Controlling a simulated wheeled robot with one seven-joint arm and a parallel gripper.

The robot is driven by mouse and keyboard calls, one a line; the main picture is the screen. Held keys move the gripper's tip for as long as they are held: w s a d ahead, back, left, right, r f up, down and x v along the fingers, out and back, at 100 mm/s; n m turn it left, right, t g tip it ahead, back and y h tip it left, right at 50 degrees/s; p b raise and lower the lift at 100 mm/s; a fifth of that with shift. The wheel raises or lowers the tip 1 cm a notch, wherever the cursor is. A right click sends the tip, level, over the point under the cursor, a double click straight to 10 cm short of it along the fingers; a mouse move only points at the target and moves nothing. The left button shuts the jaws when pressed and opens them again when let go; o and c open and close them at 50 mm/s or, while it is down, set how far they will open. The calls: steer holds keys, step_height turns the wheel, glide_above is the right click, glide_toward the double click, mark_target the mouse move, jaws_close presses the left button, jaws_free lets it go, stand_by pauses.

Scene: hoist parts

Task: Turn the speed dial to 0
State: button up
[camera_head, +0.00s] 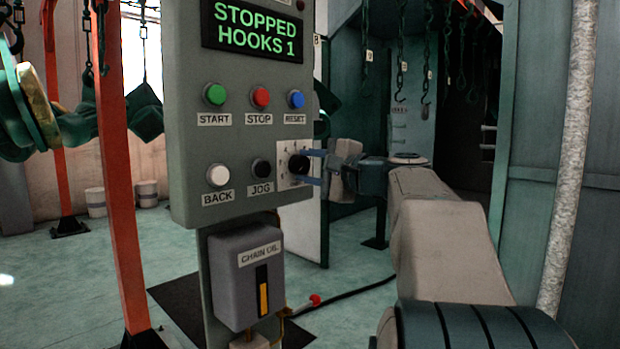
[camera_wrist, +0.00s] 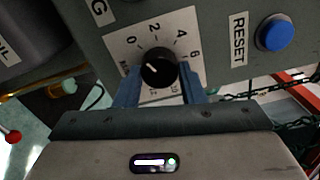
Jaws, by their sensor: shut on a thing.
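The speed dial is a round black knob (camera_head: 298,165) on a white scale plate at the lower right of the grey control panel (camera_head: 240,135). In the wrist view the knob (camera_wrist: 160,72) has a short white mark pointing left and slightly up. The fingers hide the lower part of the scale.
The display (camera_head: 253,30) reads "STOPPED HOOKS 1". The RESET button (camera_head: 296,99), JOG button (camera_head: 261,168) and BACK button (camera_head: 218,175) are close by. A chain oil box (camera_head: 246,277) hangs below. An orange post (camera_head: 120,180) stands at left.

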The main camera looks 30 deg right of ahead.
steer(key=shift+n, duration=0.3)
steer(key=o, duration=1)
steer(key=p+v, duration=0.1)
steer(key=v, duration=1.3)
steer(key=shift+p, duration=0.3)
steer(key=shift+w, duration=0.15)
